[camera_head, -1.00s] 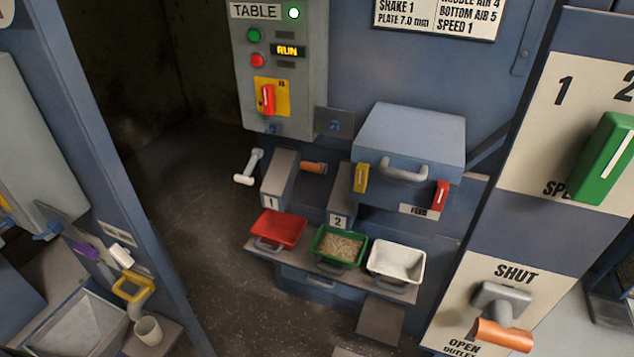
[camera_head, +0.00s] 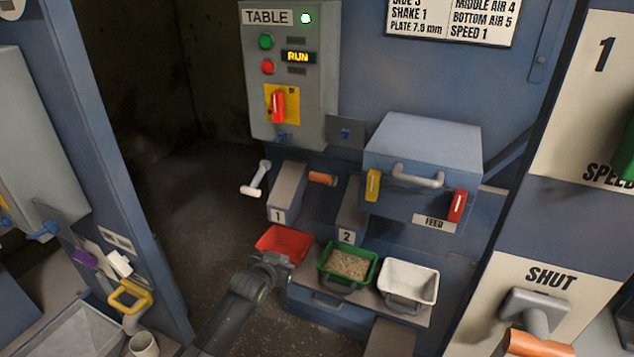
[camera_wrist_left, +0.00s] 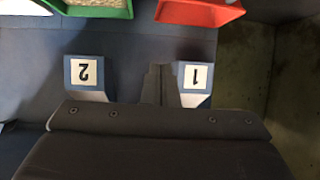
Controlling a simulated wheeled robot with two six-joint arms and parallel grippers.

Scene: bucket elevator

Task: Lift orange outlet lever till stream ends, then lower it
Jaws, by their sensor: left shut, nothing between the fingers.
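The orange outlet lever (camera_head: 536,344) is at the bottom right of the head view, on a grey pivot below the word SHUT. Its lower part and the bottom of its plate are cut off by the picture edge. My left gripper (camera_head: 286,264) is in front of the red tray (camera_head: 275,241), well left of that lever. In the left wrist view its fingers (camera_wrist_left: 160,82) are together, with nothing between them, amid the upside-down chutes 1 and 2. No stream shows. The green tray (camera_head: 373,276) holds grain. My right gripper is not in view.
A white tray (camera_head: 410,277) stands right of the green one. Above are chute 1 (camera_head: 287,190), chute 2 (camera_head: 350,215), a second orange handle (camera_head: 322,178) and a blue feed box (camera_head: 425,145). A table control panel (camera_head: 288,100) reads RUN. Dark open floor lies left.

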